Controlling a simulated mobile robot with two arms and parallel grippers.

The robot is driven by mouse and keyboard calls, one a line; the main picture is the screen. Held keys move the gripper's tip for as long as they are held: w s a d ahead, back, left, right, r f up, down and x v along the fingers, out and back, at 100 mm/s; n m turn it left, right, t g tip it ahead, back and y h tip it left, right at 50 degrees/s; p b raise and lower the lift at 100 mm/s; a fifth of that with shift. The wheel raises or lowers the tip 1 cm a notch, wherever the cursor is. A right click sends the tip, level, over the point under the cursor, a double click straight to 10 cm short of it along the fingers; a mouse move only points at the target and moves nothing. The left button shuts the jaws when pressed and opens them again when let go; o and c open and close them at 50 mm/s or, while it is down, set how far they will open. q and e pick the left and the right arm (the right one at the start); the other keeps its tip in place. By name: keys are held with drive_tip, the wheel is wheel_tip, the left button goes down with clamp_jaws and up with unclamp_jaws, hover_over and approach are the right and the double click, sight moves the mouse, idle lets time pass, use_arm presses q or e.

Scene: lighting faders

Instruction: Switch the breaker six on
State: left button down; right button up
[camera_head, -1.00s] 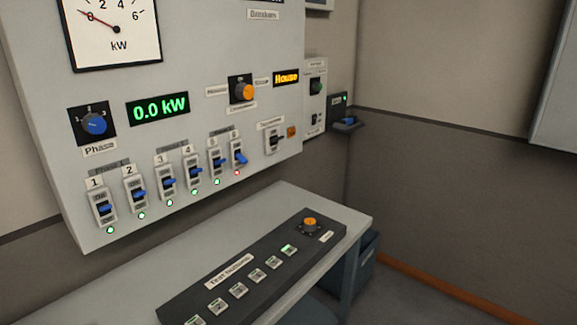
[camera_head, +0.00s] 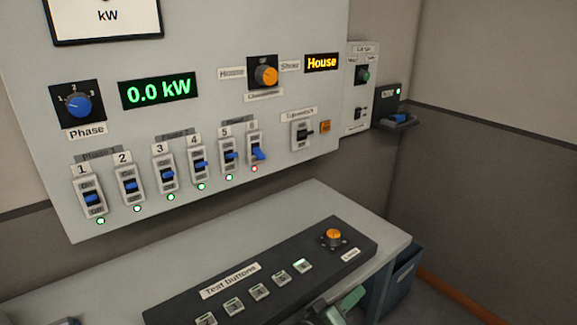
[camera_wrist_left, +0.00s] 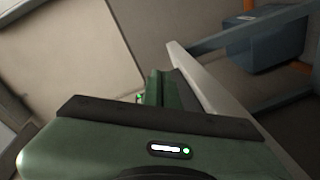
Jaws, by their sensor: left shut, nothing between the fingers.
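Breaker six (camera_head: 256,151) is the rightmost in the row of breakers on the grey wall panel in the head view. Its blue lever is tilted downward, and the small lamp (camera_head: 254,169) under it is red. My left gripper (camera_head: 345,304) shows green at the bottom edge of the head view, low in front of the desk's button box and well apart from the breaker. In the left wrist view its green fingers (camera_wrist_left: 162,88) are shut with nothing between them. My right gripper is not in view.
Breakers one to five stand left of breaker six with green lamps (camera_head: 201,187). A switch (camera_head: 302,133) sits right of it. Below, a desk (camera_head: 378,236) holds a dark box of test buttons (camera_head: 260,280) with an orange knob (camera_head: 334,236).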

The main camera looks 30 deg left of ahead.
use_arm(q)
drive_tip(key=w+a+r+n+t+y, duration=0.35)
drive_tip(key=a+r+n+y, duration=0.2)
drive_tip(key=r+n, duration=0.3)
drive_tip(key=w+a+r+n+t+y, duration=0.35)
drive_tip(key=a+r+n+y, duration=0.2)
drive_tip(key=r+n, duration=0.3)
drive_tip(key=a+n+g+y, duration=0.5)
drive_tip(key=n+g, duration=0.2)
drive_tip(key=n, duration=0.5)
drive_tip(key=a+n+g+y, duration=0.5)
drive_tip(key=n+g, duration=0.3)
drive_tip(key=n, duration=0.3)
drive_tip(key=shift+s+a+f+n+g+y, duration=0.2)
drive_tip(key=shift+n+g+y, duration=0.15)
drive_tip(key=shift+y, duration=0.45)
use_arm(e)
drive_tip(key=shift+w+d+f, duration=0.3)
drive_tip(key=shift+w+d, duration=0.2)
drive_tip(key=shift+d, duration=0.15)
